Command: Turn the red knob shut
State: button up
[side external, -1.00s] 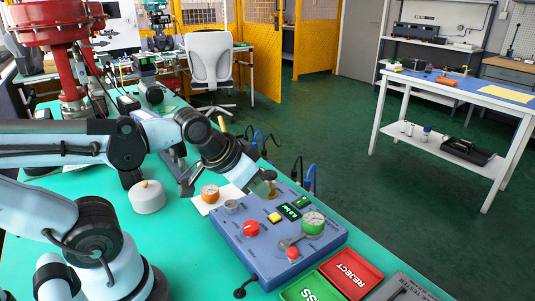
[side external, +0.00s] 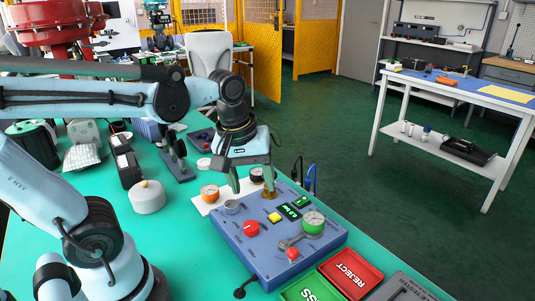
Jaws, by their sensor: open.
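The red knob (side external: 251,228) sits on the left part of the top face of the blue positioner box (side external: 262,257), which stands on the green bench. My gripper (side external: 252,182) points down over the back edge of the box, with its fingers apart and nothing between them. It is behind the red knob and apart from it. One finger is near the grey ring (side external: 231,207), the other near a brass fitting (side external: 270,194). Whether either fingertip touches the box I cannot tell.
The box also carries a yellow button (side external: 274,218), a green-faced gauge (side external: 313,223), a grey wrench (side external: 291,241) and a smaller red button (side external: 292,253). An orange gauge (side external: 209,192) lies behind left. Red (side external: 351,273) and green (side external: 311,289) trays stand in front right.

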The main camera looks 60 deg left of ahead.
aim_at(251, 224)
jog(key=shift+s+a+f+n+g, duration=0.1)
jog(key=shift+f+n+g, duration=0.3)
jog(key=shift+f+n, duration=1)
jog(key=shift+s+a+f+n+g, duration=0.1)
jog(key=shift+f+n+g, duration=0.35)
jog(key=shift+f, duration=1.8)
jog(key=shift+s+f+n+g, duration=0.1)
jog(key=shift+f+n+g, duration=0.25)
jog(key=shift+f+n, duration=1.05)
jog(key=shift+f+m, duration=0.4)
jog(key=shift+m, duration=0.05)
jog(key=c, duration=1)
jog(key=shift+c, duration=0.2)
